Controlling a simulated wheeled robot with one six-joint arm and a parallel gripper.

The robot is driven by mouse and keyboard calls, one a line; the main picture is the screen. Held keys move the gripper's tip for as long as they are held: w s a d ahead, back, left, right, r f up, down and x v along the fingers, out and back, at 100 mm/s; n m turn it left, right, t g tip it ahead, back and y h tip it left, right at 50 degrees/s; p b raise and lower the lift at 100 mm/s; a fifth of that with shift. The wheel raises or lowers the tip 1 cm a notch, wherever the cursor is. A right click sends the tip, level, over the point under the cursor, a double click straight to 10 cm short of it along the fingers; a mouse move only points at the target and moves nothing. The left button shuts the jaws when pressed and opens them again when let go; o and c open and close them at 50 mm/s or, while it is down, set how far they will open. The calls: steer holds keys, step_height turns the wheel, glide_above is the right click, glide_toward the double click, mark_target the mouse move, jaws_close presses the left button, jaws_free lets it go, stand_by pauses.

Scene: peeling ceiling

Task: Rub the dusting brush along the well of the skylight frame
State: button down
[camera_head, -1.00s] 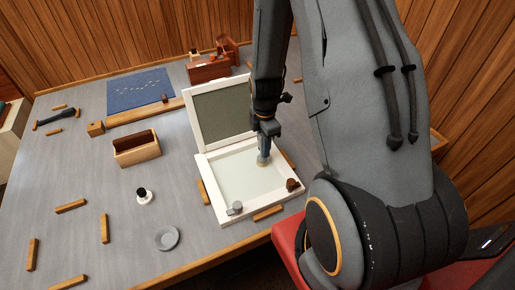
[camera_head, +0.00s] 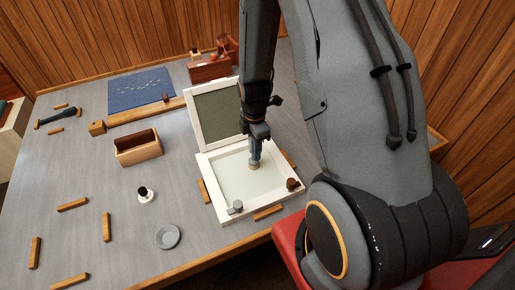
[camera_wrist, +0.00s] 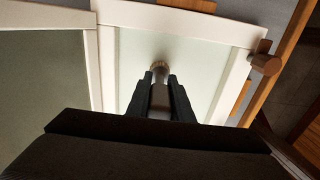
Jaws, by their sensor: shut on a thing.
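The skylight frame (camera_head: 205,157) is white and lies on the grey table, with a pale glassy panel inside its raised border. Its hinged sash (camera_head: 193,113) stands open and tilted at the back. My gripper (camera_head: 257,138) is over the panel, pointing down, shut on the dusting brush (camera_head: 254,163). The brush's pale tip is at the panel surface near the back border; whether it touches is hard to tell. In the wrist view, the brush (camera_wrist: 159,72) projects between my two dark fingers (camera_wrist: 160,92), and the frame's white border (camera_wrist: 180,18) runs across the top.
A metal knob (camera_head: 235,207) and a brown knob (camera_head: 292,184) sit on the frame's front corners. Wooden strips (camera_head: 204,190) lie beside it. An open wooden box (camera_head: 138,149), a small dark-topped jar (camera_head: 145,194) and a grey dish (camera_head: 168,237) stand to the left.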

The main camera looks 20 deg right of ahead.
steer(key=shift+a, duration=1.9)
steer(key=shift+a, duration=0.1)
steer(key=shift+a+p, duration=0.35)
steer(key=shift+a, duration=1.4)
steer(key=shift+a, duration=0.1)
steer(key=shift+w+a, duration=0.1)
steer(key=shift+a, duration=1.7)
steer(key=shift+r, duration=0.1)
step_height(320, 180, up, 7)
steer(key=p, duration=0.4)
